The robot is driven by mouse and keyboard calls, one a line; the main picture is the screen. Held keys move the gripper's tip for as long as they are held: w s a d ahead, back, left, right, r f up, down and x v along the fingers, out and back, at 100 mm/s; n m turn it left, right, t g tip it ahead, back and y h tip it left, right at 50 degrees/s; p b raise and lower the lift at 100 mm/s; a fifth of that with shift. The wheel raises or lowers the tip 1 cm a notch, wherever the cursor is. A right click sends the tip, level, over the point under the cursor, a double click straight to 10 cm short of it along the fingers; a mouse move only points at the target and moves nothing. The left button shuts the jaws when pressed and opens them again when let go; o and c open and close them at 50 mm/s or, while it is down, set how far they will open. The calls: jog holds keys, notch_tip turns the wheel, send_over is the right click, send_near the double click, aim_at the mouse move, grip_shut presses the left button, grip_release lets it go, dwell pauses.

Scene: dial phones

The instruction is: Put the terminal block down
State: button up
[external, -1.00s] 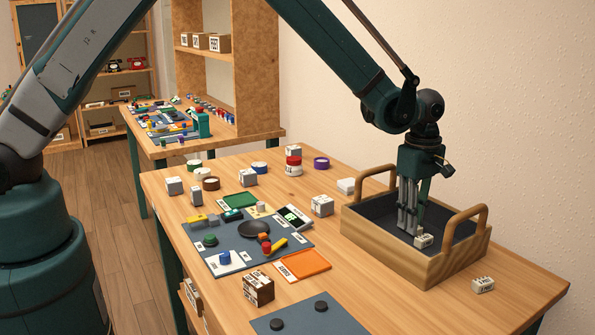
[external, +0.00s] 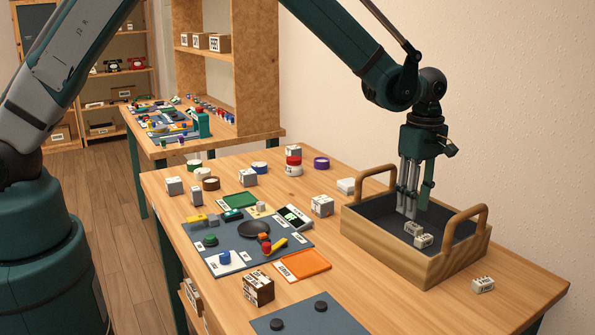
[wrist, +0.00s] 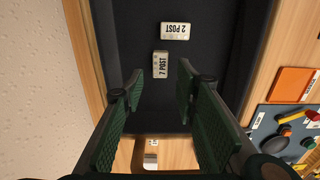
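Two small pale terminal blocks lie on the dark floor of the wooden tray (external: 382,248). One, its label reading like "7 POST" (wrist: 161,64), is just ahead of my fingers in the wrist view and also shows in the external view (external: 412,229). The other, labelled like "2 POST" (wrist: 176,31), lies close to it, nearer the external camera (external: 422,241). My gripper (wrist: 160,82) is open, with its green pads apart and nothing between them. In the external view my gripper (external: 410,212) points down inside the tray, above the floor.
The tray has raised walls and two arched handles (external: 466,222). A similar pale block (external: 483,284) lies on the table to its right. The grey mat with parts (external: 225,268), an orange tray (external: 303,264) and a brown box (external: 258,287) stand to the left.

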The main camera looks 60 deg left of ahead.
aim_at(411, 224)
notch_tip(411, 224, up, 7)
jog(key=shift+r, duration=0.2)
dwell(0.5)
dwell(0.3)
jog(key=s+a+r+m+t, duration=0.2)
jog(key=s+a+r+m, duration=0.2)
jog(key=s+a+r, duration=0.45)
jog(key=s+a+r+m+t, duration=0.1)
jog(key=s+a+r+m, duration=0.35)
jog(key=s+r, duration=0.7)
jog(key=s+a+m+t, duration=0.2)
jog(key=s+a+m, duration=0.2)
jog(key=s, duration=0.9)
jog(key=s+a+m+t, duration=0.2)
jog(key=s+a+m, duration=0.3)
jog(key=s, duration=0.8)
jog(key=shift+a+f, duration=0.15)
jog(key=shift+a, duration=0.4)
